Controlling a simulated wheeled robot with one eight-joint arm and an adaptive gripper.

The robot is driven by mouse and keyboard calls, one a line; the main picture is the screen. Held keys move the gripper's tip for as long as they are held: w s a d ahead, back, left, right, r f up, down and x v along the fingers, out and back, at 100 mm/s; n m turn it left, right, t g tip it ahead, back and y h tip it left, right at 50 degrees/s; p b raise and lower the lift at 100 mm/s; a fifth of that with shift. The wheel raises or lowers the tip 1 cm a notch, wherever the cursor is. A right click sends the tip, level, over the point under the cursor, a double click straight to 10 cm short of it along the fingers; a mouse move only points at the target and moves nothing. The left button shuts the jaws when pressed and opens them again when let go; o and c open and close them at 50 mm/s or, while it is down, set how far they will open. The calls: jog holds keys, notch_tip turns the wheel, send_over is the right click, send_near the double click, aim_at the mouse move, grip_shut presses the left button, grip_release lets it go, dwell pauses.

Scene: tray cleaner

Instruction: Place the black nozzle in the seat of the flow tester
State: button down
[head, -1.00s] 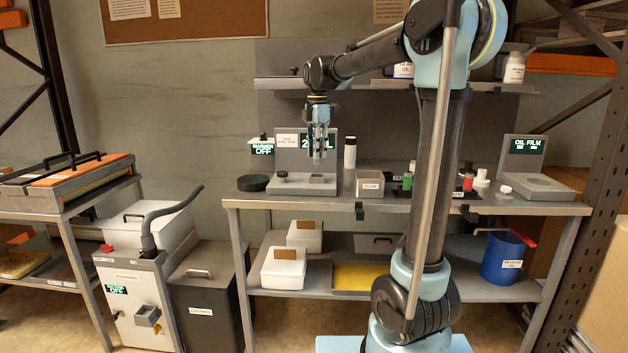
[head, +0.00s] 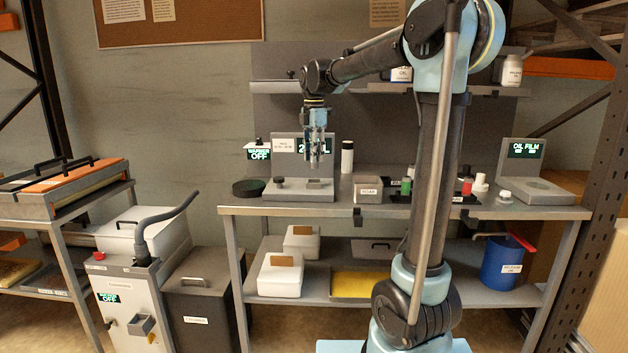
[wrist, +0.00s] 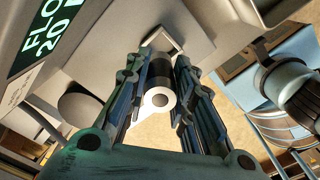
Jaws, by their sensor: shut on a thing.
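My gripper (head: 314,160) is above the right part of the flow tester's base (head: 299,195). In the wrist view its fingers (wrist: 158,98) are shut on the black nozzle (wrist: 160,68), a dark cylinder with a pale ringed end and a hole facing the camera. The nozzle is too small to make out in the head view. The flow tester is grey, with a lit display panel that also shows in the wrist view (wrist: 45,35). A square block (wrist: 165,40), perhaps the seat, shows beyond the nozzle; I cannot tell whether they touch.
A round knob (head: 280,182) stands on the tester's base, left of my gripper. A black round dish (head: 248,187) is to the left. A white-and-black cylinder (head: 347,157) and a small grey bin (head: 368,190) are to the right. The bench's front edge (head: 300,211) is close.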

jog(key=shift+f, duration=3.4)
jog(key=c, duration=1.4)
grip_release()
jog(key=shift+f, duration=0.1)
jog(key=shift+o, duration=0.2)
notch_tip(320, 180, up, 12)
jog(key=shift+r, duration=0.1)
